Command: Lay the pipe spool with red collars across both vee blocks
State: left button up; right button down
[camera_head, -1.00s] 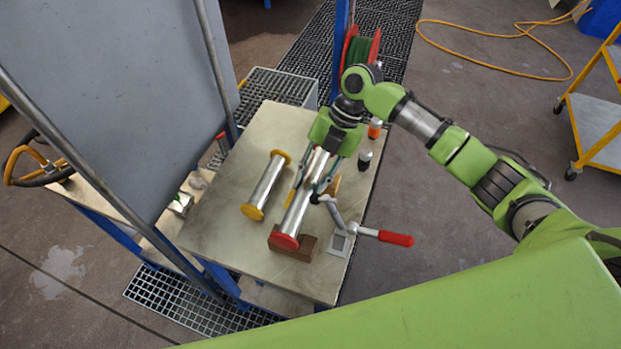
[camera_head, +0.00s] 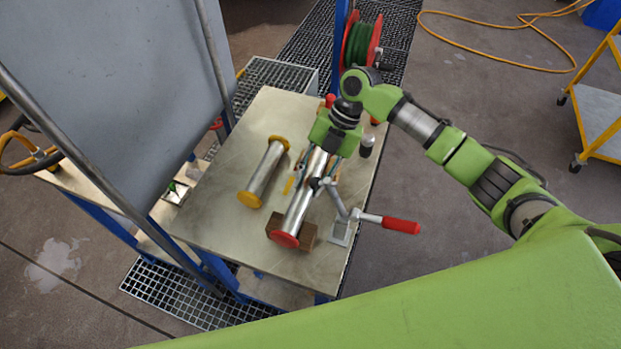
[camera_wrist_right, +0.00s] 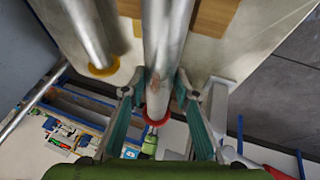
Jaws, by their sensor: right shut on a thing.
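The metal pipe spool with red collars (camera_head: 297,215) is held between the fingers of my right gripper (camera_head: 316,181), over the right part of the table. Its near red collar (camera_head: 285,240) overlaps the near brown vee block (camera_head: 308,231) in the head view. In the right wrist view the spool (camera_wrist_right: 162,45) runs between the fingers, with a red collar (camera_wrist_right: 156,116) below them. A wooden block (camera_wrist_right: 214,16) shows behind the spool there. I cannot tell whether the spool touches the blocks. My left gripper is out of view.
A spool with yellow collars (camera_head: 264,174) lies on the table (camera_head: 215,218), left of the held spool. A toggle clamp with a red handle (camera_head: 400,226) stands at the right edge. A dark bottle (camera_head: 366,146) stands farther back. A grey panel (camera_head: 110,90) rises at left.

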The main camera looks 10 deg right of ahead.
jog(key=shift+f+b, duration=0.35)
dwell(0.5)
